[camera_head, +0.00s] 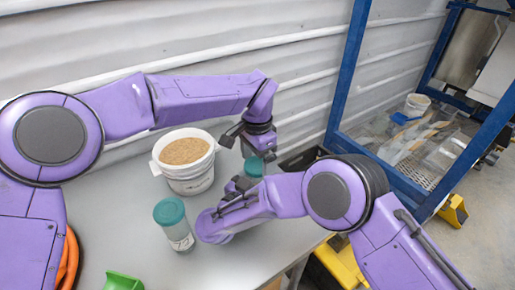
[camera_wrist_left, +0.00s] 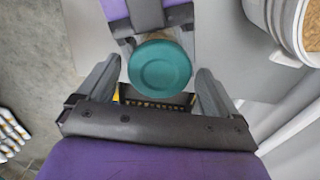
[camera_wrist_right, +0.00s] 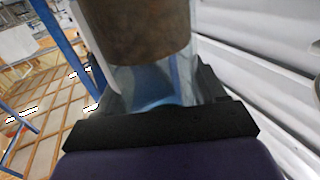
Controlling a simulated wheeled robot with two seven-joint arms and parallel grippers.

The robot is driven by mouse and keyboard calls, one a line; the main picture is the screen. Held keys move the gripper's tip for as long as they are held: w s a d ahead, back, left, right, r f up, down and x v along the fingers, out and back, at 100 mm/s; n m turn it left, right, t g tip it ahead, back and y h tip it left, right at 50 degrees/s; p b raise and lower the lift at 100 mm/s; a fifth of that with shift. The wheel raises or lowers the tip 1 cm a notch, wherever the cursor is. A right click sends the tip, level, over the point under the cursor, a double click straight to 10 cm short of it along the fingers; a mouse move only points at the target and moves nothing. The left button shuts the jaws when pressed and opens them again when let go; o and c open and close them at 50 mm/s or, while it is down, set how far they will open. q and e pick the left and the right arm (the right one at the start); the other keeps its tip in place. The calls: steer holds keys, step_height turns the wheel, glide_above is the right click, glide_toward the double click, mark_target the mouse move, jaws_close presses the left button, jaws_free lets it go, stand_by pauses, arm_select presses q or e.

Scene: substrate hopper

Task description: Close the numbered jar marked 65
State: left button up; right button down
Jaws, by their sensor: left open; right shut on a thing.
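A teal lid (camera_head: 254,166) is under my left gripper (camera_head: 250,148), which points down and is open. In the left wrist view the round lid (camera_wrist_left: 160,68) lies between the two spread fingers, with gaps at the sides. My right gripper (camera_head: 243,186) is shut on a clear jar with brown contents (camera_wrist_right: 140,30), seen close in the right wrist view. The jar's body is mostly hidden in the head view. The lid appears to be on this jar; I cannot tell whether it is seated tightly. No number on it is readable.
Another clear jar with a teal lid (camera_head: 170,211) and a marked label stands on the grey table (camera_head: 120,240). A white bucket of tan grain (camera_head: 187,178) stands behind. A green object (camera_head: 123,281) is at the front edge. A blue-framed enclosure (camera_head: 345,80) is at right.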

arm_select(q)
steer(key=shift+f, duration=0.3)
steer(key=c, duration=1.1)
steer(key=m, duration=0.3)
steer(key=o, duration=1.2)
steer(key=shift+r, duration=2.25)
